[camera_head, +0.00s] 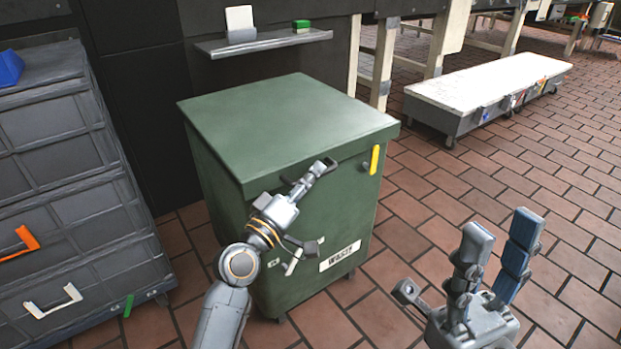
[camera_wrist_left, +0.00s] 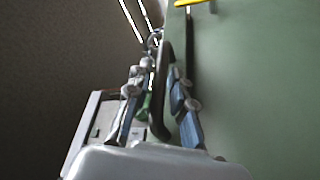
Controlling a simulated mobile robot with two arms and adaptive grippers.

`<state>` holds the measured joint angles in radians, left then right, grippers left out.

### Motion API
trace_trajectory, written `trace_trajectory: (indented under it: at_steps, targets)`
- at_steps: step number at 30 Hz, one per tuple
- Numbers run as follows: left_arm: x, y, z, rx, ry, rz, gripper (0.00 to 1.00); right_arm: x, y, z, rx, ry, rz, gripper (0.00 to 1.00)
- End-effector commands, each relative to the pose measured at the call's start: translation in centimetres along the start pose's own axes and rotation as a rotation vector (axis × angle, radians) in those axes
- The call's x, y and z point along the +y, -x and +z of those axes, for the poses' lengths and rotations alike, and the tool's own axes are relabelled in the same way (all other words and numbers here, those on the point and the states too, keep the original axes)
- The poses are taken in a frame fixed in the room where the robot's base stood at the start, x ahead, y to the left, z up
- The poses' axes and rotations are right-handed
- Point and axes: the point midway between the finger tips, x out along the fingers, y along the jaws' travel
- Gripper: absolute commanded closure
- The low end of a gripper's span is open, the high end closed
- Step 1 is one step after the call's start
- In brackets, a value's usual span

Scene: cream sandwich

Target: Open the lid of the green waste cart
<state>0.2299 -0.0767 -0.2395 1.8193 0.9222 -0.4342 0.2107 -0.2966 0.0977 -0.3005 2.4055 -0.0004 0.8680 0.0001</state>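The green waste cart (camera_head: 335,225) stands on the brick floor, with a "WASTE" label low on its front. Its lid (camera_head: 285,115) lies flat and shut on top. A dark handle (camera_wrist_left: 161,85) sits at the lid's front edge. My left gripper (camera_head: 325,167) is at this handle. In the left wrist view its fingers (camera_wrist_left: 157,72) lie on both sides of the handle bar, with a gap visible on the left side, so it looks open around it. My right gripper (camera_head: 503,224) is open and empty, in front and to the right of the cart.
A grey drawer cabinet (camera_head: 70,180) with orange and white handles stands left of the cart. A wall shelf (camera_head: 265,42) hangs behind the lid. A yellow handle (camera_head: 374,159) is on the cart's front right. A low white platform (camera_head: 490,85) lies back right; floor between is clear.

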Motion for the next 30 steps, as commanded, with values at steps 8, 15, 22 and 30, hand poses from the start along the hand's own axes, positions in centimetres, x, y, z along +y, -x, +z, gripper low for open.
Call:
trace_trajectory:
  at_steps: [8,15,22,30]
  targets:
    - [0.0,0.0,0.0,0.0,0.0,-0.001,0.9,0.0,-0.1,-0.1,0.002,0.0,0.001,0.6]
    - [-0.1,0.0,0.0,0.0,0.0,-0.001,1.0,0.0,-0.1,-0.1,0.003,0.0,0.002,0.6]
    - [0.1,0.0,-0.1,0.0,0.003,-0.002,1.0,0.0,-0.4,0.1,-0.008,0.001,0.003,0.6]
    - [1.5,-0.4,-1.1,0.001,0.025,-0.011,1.0,0.6,-1.1,4.8,-0.271,0.017,0.012,0.6]
